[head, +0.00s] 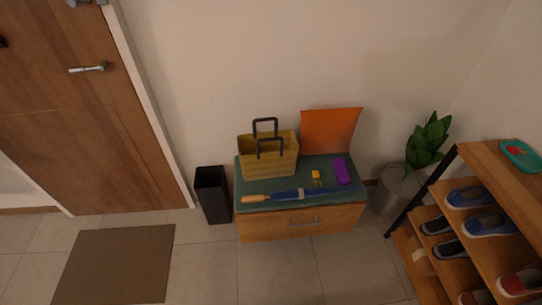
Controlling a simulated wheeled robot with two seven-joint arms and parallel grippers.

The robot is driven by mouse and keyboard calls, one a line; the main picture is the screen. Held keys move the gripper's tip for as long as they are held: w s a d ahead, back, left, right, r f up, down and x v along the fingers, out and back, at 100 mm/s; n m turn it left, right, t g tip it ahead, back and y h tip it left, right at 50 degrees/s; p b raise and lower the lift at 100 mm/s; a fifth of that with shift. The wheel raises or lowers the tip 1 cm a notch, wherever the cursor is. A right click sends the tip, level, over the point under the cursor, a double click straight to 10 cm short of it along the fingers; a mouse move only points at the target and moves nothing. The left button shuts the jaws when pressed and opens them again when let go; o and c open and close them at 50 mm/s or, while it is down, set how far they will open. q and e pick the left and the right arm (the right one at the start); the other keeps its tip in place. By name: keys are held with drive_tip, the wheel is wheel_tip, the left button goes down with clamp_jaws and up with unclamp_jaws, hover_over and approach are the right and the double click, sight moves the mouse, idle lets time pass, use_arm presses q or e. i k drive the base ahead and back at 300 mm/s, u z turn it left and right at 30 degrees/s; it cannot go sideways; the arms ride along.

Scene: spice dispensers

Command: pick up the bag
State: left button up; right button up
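A yellow bag (268,158) with two dark handles stands upright at the left of a low wooden bench (271,224) with a green-blue top. Its handles stick up above its rim. Neither of my grippers is in the head view, and nothing touches the bag except what is around it on the bench.
A blue umbrella (317,192) with a wooden handle lies along the bench front. A purple item (342,171), a small yellow item (316,174) and an orange panel (331,131) are right of the bag. A black bin (213,195), potted plant (428,143) and shoe rack (505,166) flank the bench.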

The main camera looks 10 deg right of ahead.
sight(269, 154)
drive_tip(key=k, duration=0.6)
drive_tip(key=u, duration=0.9)
drive_tip(key=i, duration=1.15)
drive_tip(key=z, duration=0.25)
